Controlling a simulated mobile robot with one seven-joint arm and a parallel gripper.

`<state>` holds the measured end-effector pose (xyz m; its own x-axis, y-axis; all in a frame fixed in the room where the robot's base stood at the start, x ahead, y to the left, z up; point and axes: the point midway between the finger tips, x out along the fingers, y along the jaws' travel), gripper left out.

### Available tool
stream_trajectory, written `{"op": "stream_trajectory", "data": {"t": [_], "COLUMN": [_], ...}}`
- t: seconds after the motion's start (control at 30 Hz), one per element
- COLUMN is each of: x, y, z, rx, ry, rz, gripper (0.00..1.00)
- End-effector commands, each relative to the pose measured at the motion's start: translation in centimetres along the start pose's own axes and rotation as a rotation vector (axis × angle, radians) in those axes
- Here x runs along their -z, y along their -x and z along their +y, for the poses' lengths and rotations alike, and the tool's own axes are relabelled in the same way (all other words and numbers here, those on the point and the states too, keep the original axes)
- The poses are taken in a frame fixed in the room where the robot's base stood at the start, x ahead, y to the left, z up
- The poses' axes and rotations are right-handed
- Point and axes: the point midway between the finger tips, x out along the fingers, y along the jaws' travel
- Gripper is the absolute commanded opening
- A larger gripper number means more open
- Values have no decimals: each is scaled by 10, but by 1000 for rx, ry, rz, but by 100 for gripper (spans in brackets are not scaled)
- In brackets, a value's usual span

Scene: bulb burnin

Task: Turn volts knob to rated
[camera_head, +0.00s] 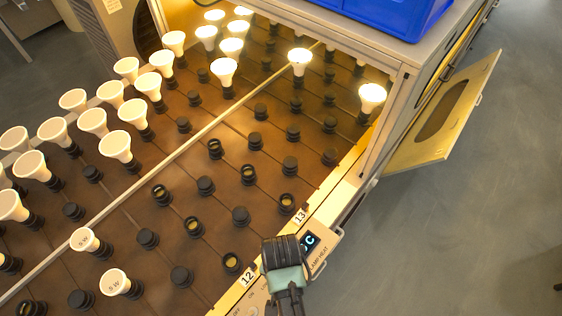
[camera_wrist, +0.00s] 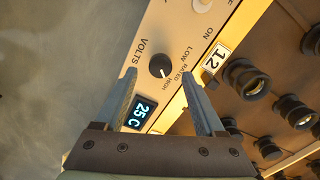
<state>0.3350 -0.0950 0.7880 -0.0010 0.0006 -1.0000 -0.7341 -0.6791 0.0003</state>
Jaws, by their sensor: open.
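The volts knob (camera_wrist: 160,66) is a round black dial on a pale control panel, under the word VOLTS, with LOW, RATED and HIGH printed around it. A light pointer mark shows on it, toward the HIGH side, though its exact aim is hard to tell. My gripper (camera_wrist: 162,88) is open, its two fingers apart on either side of the knob's line, and the knob shows between and just beyond the tips. Contact cannot be told. In the head view my gripper (camera_head: 285,270) hangs over the panel edge and hides the knob.
A lit display (camera_wrist: 143,112) reads 25 C, and a white switch (camera_wrist: 203,5) marked ON sits on the same panel. The number 12 tag (camera_wrist: 215,57) and black sockets (camera_wrist: 247,79) lie to the right. An open door (camera_head: 445,115) juts out right.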

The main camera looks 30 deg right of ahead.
Motion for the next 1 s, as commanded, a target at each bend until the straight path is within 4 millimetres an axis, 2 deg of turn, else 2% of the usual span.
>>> {"op": "stream_trajectory", "data": {"t": [0.03, 0.2, 0.57, 0.9, 0.97, 1.0], "x": [0, 0, 0, 0, 0, 0], "y": [-9, -26, -30, -30, -30, -30], "z": [0, 0, 0, 0, 0, 0], "rx": [-1, 0, 0, 0, 0, 0], "ry": [0, 0, 0, 0, 0, 0], "rz": [-2, 0, 1, 1, 1, 1], "gripper": [72, 72, 72, 12, 1, 0]}}
